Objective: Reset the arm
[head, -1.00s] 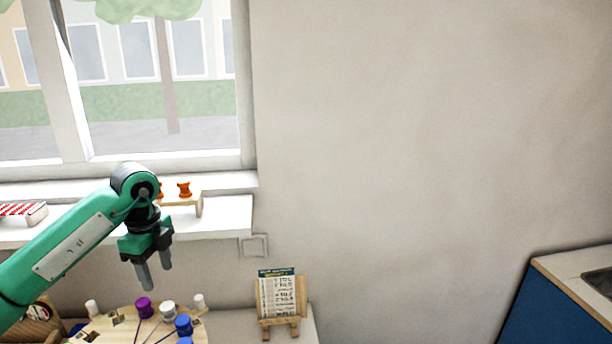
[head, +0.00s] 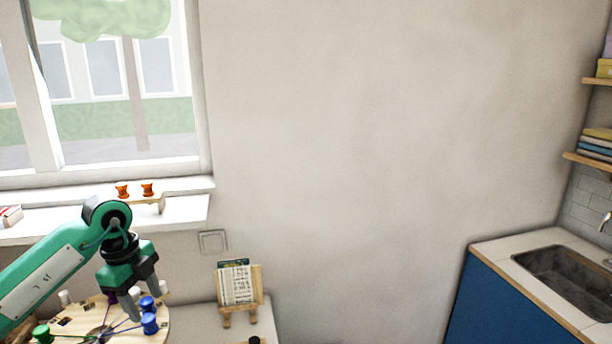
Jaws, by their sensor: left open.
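My left gripper (head: 144,304) comes in from the left on its green arm. It is open, with its dark fingers pointing down over the round wooden bead board (head: 80,327). A purple peg is partly hidden behind the gripper. I cannot tell whether the fingers touch any peg. My right gripper is out of view.
A card on a small wooden easel (head: 240,290) stands right of the board. Two orange spools (head: 147,189) sit on a small stand on the windowsill (head: 185,212). A blue cabinet with a sink (head: 568,278) is at the far right. The wall between is bare.

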